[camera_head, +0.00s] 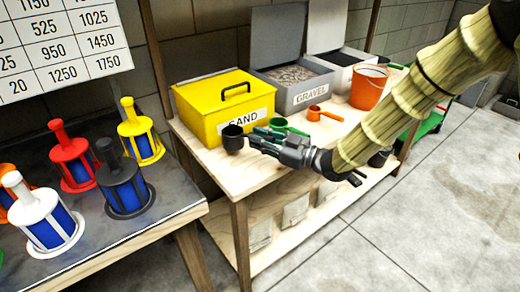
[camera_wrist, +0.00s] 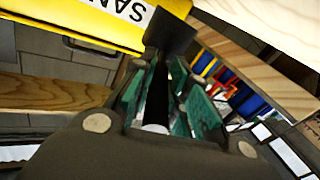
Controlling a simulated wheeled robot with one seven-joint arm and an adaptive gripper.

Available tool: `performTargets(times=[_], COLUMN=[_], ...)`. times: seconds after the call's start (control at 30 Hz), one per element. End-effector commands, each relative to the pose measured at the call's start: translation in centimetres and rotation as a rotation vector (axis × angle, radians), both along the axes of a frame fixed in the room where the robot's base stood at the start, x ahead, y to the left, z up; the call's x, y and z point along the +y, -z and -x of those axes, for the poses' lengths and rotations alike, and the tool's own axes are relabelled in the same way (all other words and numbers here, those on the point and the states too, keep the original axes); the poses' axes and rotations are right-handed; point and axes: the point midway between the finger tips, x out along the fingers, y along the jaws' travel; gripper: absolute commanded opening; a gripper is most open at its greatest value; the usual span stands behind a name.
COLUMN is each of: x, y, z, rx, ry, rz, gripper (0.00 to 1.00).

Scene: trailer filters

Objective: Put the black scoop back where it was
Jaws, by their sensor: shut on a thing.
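The black scoop (camera_head: 232,138) is held in my gripper (camera_head: 262,144), its cup in front of the yellow sand box near the wooden table's front left corner. In the wrist view the scoop's dark cup (camera_wrist: 170,32) lies beyond the fingertips, and its handle runs between the green-padded fingers of my gripper (camera_wrist: 165,90). The gripper is shut on the handle. I cannot tell whether the cup touches the table or hangs above it.
The yellow sand box (camera_head: 205,122), grey gravel box (camera_head: 300,97) and another grey box (camera_head: 345,62) line the wooden table (camera_head: 222,178). A green scoop (camera_head: 278,124), orange scoop (camera_head: 322,114) and orange bucket (camera_head: 368,90) are close to my arm. Several coloured filters (camera_head: 125,190) stand left.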

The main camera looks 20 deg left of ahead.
Motion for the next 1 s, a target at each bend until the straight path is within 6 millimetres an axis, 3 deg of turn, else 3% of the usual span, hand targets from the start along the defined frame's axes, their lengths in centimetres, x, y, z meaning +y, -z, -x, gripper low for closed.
performTargets(times=[0.23, 0.63, 0.67, 0.77, 1.0], x=[0.0, -0.1, -0.1, -0.1, -0.1], y=[3.3, 3.8, 3.8, 3.7, 3.7], z=[0.1, 0.1, 0.1, 0.1, 0.1], rx=[0.001, 0.001, 0.001, 0.001, 0.001], ry=[0.0, 0.0, 0.0, 0.0, 0.0], rz=[0.001, 0.0, 0.0, 0.001, 0.001], gripper=[0.0, 0.0, 0.2, 0.38, 0.38])
